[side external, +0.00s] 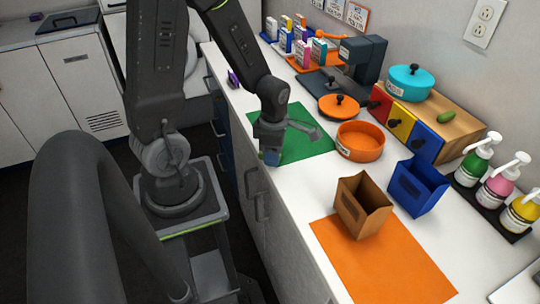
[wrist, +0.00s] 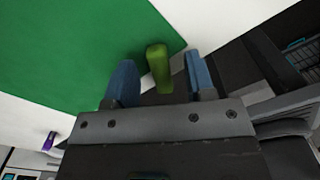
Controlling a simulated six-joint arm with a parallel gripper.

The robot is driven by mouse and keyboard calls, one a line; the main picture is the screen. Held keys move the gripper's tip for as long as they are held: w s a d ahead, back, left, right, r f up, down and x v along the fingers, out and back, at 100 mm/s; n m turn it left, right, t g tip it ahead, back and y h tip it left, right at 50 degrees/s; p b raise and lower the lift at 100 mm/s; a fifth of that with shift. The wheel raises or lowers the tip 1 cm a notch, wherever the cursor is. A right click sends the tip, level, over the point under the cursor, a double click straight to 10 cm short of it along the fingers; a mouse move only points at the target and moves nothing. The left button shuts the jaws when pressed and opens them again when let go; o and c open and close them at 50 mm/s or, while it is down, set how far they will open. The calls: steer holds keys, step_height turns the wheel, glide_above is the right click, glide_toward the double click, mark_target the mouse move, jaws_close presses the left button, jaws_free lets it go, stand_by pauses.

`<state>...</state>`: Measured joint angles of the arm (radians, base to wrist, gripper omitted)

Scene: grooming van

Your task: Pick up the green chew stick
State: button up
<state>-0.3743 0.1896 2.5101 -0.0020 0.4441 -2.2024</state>
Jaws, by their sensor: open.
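The green chew stick (wrist: 158,66) shows in the wrist view as a short olive-green bar near a corner of the green mat (wrist: 75,45). My gripper (wrist: 161,78) has its two blue fingers apart, one on each side of the stick, with gaps visible between. In the side view my gripper (side external: 270,157) points down at the near left edge of the green mat (side external: 308,137), by the counter's front edge. The stick cannot be made out there, likely hidden by the gripper.
An orange pot (side external: 360,142), brown box (side external: 360,208), blue box (side external: 418,187) and orange mat (side external: 385,265) lie to the right. A small drawer unit (side external: 452,130) holds a teal pot (side external: 409,83) and a green oval item (side external: 446,118). A purple item (side external: 233,79) lies at the front edge.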

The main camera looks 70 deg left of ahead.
steer(key=shift+f, duration=0.2)
steer(key=shift+c, duration=0.4)
jaws_close()
steer(key=shift+r, duration=0.1)
steer(key=shift+r, duration=0.5)
steer(key=r, duration=0.3)
steer(key=shift+s+a+r, duration=0.25)
steer(key=shift+a, duration=0.15)
steer(key=s+a+r, duration=0.6)
steer(key=s+a, duration=0.1)
steer(key=a, duration=0.1)
steer(key=shift+s+r, duration=0.15)
